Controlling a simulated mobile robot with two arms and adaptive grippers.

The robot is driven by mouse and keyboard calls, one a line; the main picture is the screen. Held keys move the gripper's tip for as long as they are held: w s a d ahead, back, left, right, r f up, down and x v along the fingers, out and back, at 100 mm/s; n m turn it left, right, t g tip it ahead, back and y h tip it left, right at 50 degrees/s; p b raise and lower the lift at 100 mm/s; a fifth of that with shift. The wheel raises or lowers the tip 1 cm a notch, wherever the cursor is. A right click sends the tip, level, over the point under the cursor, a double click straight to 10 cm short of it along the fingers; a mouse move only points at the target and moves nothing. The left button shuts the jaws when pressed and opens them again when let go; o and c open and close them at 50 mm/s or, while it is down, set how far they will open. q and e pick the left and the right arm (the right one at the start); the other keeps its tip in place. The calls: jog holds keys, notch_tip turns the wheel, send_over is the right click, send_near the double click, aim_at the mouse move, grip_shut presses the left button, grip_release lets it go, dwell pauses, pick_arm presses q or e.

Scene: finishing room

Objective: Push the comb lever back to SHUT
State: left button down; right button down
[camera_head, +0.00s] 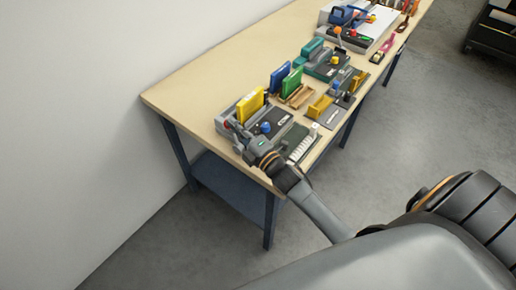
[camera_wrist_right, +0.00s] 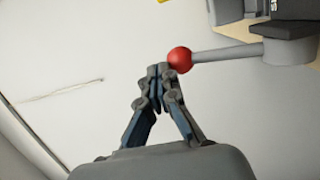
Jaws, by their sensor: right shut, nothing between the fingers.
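The comb lever is a grey rod (camera_wrist_right: 228,53) with a red ball knob (camera_wrist_right: 180,58), joined to a grey machine body at the right in the right wrist view. My right gripper (camera_wrist_right: 158,72) is shut and empty, its fingertips just left of the knob; I cannot tell whether they touch it. In the head view the right gripper (camera_head: 236,129) is at the near left end of the grey machine (camera_head: 268,133), which has a blue knob (camera_head: 266,127) on top. The gripper and wrist partly hide the lever there. My left gripper is out of view.
The wooden bench (camera_head: 190,92) stands by a white wall (camera_head: 70,90). Its left strip is clear. Yellow (camera_head: 250,105) and green (camera_head: 291,82) upright pieces stand near the machine. A white comb strip (camera_head: 302,147) lies near the front edge. Another machine (camera_head: 325,62) is farther back.

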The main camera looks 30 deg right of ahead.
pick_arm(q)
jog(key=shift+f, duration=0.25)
pick_arm(e)
jog(key=shift+w+a+f, duration=0.1)
jog(key=shift+w+a, duration=0.15)
jog(key=shift+w, duration=0.35)
